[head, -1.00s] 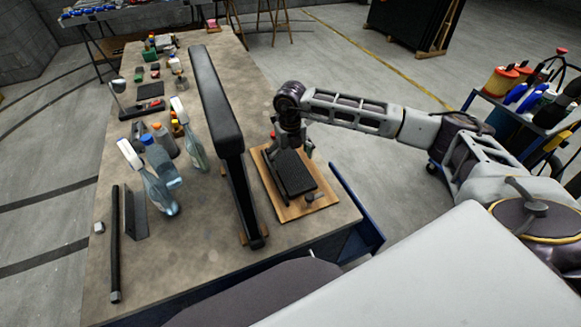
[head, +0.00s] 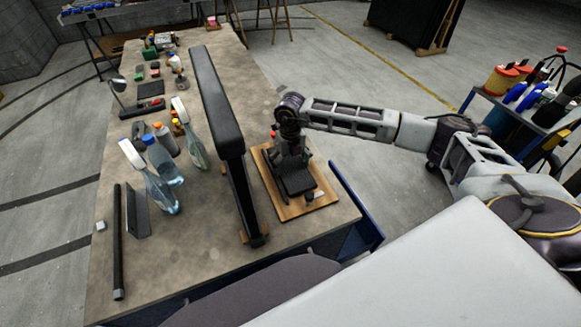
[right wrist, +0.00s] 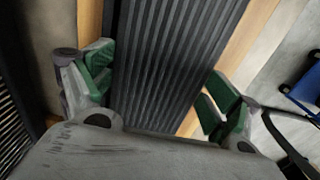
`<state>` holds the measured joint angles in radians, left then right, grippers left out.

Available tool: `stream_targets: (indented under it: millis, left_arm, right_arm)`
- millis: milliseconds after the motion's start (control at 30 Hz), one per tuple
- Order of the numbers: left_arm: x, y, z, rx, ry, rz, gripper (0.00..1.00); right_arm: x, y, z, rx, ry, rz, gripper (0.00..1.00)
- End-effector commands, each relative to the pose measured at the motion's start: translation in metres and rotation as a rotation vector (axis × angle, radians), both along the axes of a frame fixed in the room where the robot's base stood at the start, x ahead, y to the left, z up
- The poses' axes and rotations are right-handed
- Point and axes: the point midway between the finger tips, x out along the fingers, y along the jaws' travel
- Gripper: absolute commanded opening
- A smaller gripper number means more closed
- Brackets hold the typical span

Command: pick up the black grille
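The black grille (head: 297,184), a dark ribbed slab, lies on a wooden board (head: 322,199) near the table's right edge. In the right wrist view the ribbed grille (right wrist: 175,60) runs between my right gripper's two green-padded fingers. My right gripper (head: 290,158) is over the grille in the head view and covers its far part. Its fingers (right wrist: 158,92) are apart in the right wrist view, one at each long side of the grille. My left gripper is not in view.
A long black padded bar (head: 215,100) stands on the table (head: 205,245) just left of the board. Spray bottles (head: 152,180) and smaller items stand further left. A small object (head: 312,196) lies at the board's near end. A tool cart (head: 520,120) stands at right.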

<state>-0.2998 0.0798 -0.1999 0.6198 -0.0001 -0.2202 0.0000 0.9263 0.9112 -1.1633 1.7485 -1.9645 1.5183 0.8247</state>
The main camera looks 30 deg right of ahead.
Motion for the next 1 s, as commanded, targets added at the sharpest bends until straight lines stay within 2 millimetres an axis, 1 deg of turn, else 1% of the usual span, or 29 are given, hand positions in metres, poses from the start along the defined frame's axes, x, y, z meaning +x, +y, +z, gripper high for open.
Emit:
stream_targets:
  millis: [33, 167, 200, 467, 633, 867, 1000]
  left_arm:
    - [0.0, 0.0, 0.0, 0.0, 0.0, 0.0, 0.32]
    - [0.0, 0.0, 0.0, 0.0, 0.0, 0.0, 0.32]
    - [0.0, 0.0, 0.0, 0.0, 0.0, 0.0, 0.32]
    - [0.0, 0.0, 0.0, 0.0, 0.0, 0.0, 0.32]
    - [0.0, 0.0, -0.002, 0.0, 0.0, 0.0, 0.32]
    - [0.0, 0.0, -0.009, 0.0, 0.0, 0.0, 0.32]
    - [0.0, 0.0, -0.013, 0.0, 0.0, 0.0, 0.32]
  right_arm:
    - [0.0, 0.0, 0.0, 0.0, 0.0, 0.0, 0.74]
    - [0.0, 0.0, 0.0, -0.001, 0.0, 0.0, 0.58]
    - [0.0, 0.0, 0.001, 0.0, -0.001, 0.0, 0.56]
    - [0.0, 0.0, 0.002, 0.0, -0.001, 0.0, 0.56]
    - [0.001, 0.0, 0.009, 0.001, -0.003, 0.0, 0.56]
    - [0.001, 0.0, 0.036, 0.001, -0.004, 0.001, 0.56]
    - [0.001, 0.0, 0.057, 0.001, -0.005, 0.001, 0.56]
